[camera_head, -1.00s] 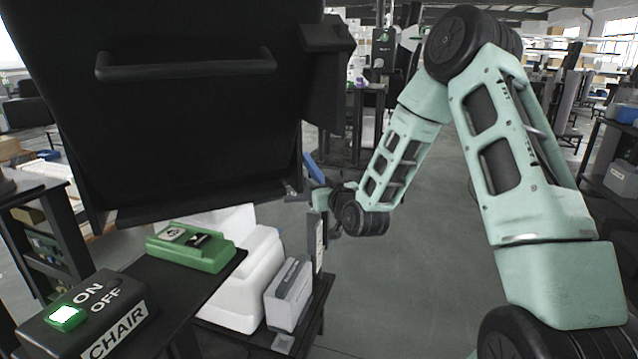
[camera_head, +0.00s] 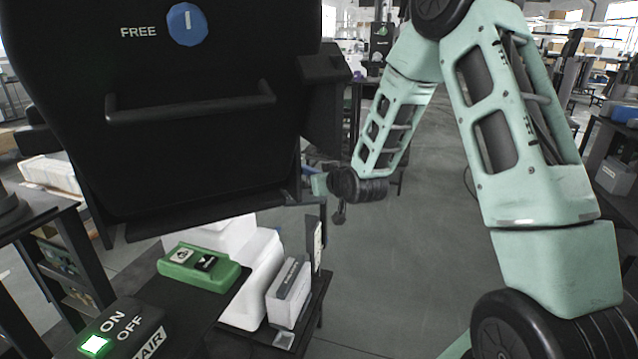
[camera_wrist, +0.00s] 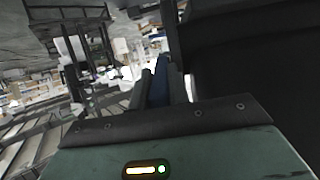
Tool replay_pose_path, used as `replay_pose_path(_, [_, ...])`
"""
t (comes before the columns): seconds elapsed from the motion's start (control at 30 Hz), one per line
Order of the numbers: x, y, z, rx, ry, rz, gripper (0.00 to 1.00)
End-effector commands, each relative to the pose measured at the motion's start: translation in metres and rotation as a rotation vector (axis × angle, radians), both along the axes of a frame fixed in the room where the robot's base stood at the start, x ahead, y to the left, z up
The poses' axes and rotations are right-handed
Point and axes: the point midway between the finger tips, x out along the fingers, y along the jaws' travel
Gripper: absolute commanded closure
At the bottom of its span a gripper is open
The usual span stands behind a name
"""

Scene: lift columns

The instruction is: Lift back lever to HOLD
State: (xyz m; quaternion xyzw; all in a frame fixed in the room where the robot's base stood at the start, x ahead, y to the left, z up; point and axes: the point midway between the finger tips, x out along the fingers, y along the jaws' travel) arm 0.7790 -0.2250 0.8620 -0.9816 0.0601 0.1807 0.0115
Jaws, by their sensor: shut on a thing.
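A large black chair back (camera_head: 200,160) with a horizontal bar handle (camera_head: 190,103) fills the left of the head view. Near its top is a blue round knob (camera_head: 187,24) with a white mark, beside the word FREE. My gripper (camera_head: 316,184) is at the lower right edge of the chair back. In the wrist view my gripper (camera_wrist: 158,84) is shut on a blue lever (camera_wrist: 160,78), which shows between the grey fingers. In the head view the lever is mostly hidden, and no HOLD label is readable.
A green pad (camera_head: 198,268) and a black ON/OFF box (camera_head: 125,330) with a lit green button stand at the lower left. A white case (camera_head: 250,275) and a grey box (camera_head: 288,293) sit below my gripper. The floor (camera_head: 400,270) right of them is clear.

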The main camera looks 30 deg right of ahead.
Motion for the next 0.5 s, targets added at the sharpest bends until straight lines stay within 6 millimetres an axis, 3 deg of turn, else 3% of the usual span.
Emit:
replay_pose_path(0.1, [0.0037,-0.0007,0.0105,-0.004,-0.020,-0.001,1.00])
replay_pose_path(0.5, [0.0048,-0.0013,0.0128,-0.005,-0.022,-0.001,1.00])
